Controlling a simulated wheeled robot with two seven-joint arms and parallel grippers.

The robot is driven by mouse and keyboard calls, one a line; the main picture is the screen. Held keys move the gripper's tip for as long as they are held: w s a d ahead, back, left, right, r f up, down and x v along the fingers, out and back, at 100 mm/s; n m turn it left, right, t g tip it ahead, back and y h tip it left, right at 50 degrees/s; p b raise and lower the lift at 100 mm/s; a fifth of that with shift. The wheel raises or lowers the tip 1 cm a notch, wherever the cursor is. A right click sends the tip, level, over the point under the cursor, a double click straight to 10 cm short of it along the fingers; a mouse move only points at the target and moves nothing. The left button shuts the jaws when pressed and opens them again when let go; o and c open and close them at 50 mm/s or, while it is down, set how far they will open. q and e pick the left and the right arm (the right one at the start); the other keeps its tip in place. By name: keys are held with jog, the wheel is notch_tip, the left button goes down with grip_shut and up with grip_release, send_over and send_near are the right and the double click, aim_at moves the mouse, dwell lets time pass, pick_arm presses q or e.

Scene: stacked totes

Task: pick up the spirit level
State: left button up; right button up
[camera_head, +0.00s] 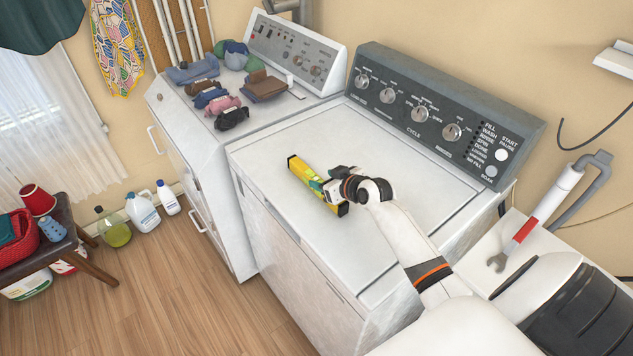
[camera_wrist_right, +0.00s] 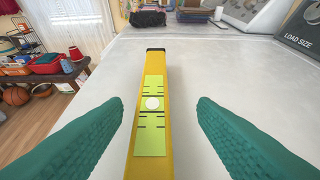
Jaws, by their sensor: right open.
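The yellow spirit level (camera_head: 305,174) lies flat on top of the washing machine (camera_head: 270,152), near its front left edge. It has dark end caps and a green middle section. In the right wrist view the level (camera_wrist_right: 153,110) runs lengthwise between my two green finger pads, with a gap on each side. My right gripper (camera_head: 332,186) is open over the near part of the level; it also shows in the right wrist view (camera_wrist_right: 160,125). The gripper hides part of the level in the head view. My left gripper is not in view.
A second white machine (camera_head: 175,110) stands to the left, with several rolled cloths (camera_head: 232,115) on it. The control panel (camera_head: 420,108) rises behind the level. The machine top around the level is clear.

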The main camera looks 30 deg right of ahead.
aim_at(316, 179)
jog(key=x, duration=0.3)
jog(key=shift+w+a+f+p, duration=0.1)
jog(key=shift+w+a+p, duration=0.05)
jog(key=shift+a+p, duration=0.2)
jog(key=shift+w+f, duration=0.25)
jog(key=shift+w, duration=0.05)
jog(key=shift+s+r, duration=0.1)
jog(key=shift+c, duration=1.3)
grip_shut()
